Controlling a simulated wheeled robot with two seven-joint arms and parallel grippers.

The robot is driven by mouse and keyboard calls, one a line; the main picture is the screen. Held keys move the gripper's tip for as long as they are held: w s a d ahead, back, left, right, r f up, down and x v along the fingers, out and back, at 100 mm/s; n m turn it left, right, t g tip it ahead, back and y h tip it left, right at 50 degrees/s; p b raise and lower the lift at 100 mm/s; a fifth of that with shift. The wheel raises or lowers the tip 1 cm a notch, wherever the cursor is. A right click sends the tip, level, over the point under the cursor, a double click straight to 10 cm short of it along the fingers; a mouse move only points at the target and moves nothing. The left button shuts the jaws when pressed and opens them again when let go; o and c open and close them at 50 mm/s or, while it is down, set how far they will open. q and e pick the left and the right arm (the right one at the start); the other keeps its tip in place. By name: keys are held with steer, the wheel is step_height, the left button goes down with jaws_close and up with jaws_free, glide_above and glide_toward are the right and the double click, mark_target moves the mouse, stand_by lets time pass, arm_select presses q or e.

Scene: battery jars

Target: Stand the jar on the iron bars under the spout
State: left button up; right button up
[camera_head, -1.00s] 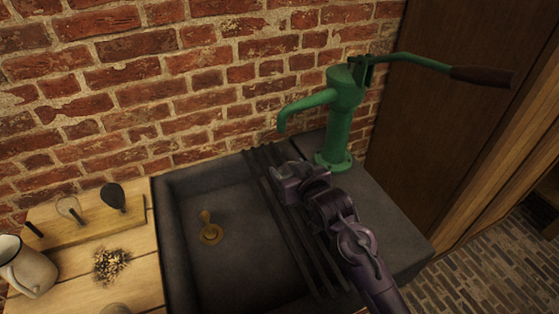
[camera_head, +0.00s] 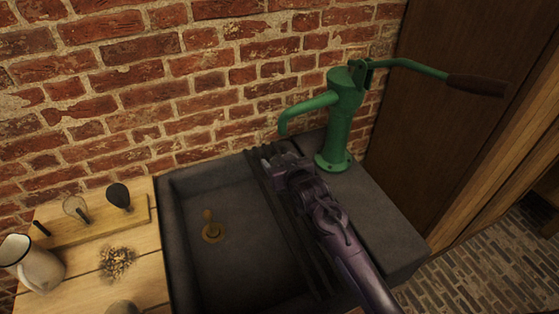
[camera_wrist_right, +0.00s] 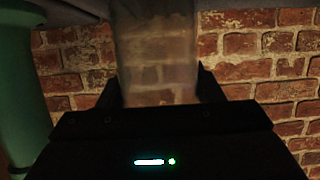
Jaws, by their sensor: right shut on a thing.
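My right gripper (camera_head: 277,158) is over the far end of the dark iron bars (camera_head: 284,218), just below and left of the green pump's spout (camera_head: 285,124). In the right wrist view a clear glass jar (camera_wrist_right: 156,52) stands between the two fingers of the gripper (camera_wrist_right: 158,92), which is shut on it. Bricks show through the glass. In the head view the jar cannot be made out behind the gripper. Whether the jar touches the bars cannot be told. My left gripper is not in view.
The green pump (camera_head: 338,125) stands right of the bars. The dark sink basin (camera_head: 235,260) is open on the left, with a brass fitting (camera_head: 212,232) in it. A wooden counter (camera_head: 150,265) carries a white jug (camera_head: 38,265). The brick wall (camera_head: 150,110) is close behind.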

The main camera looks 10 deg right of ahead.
steer(key=shift+f, duration=0.15)
steer(key=o, duration=1.1)
steer(key=shift+o, duration=0.2)
steer(key=b+v, duration=0.1)
steer(key=v, duration=1.1)
steer(key=shift+r+b, duration=0.2)
steer(key=shift+b, duration=0.1)
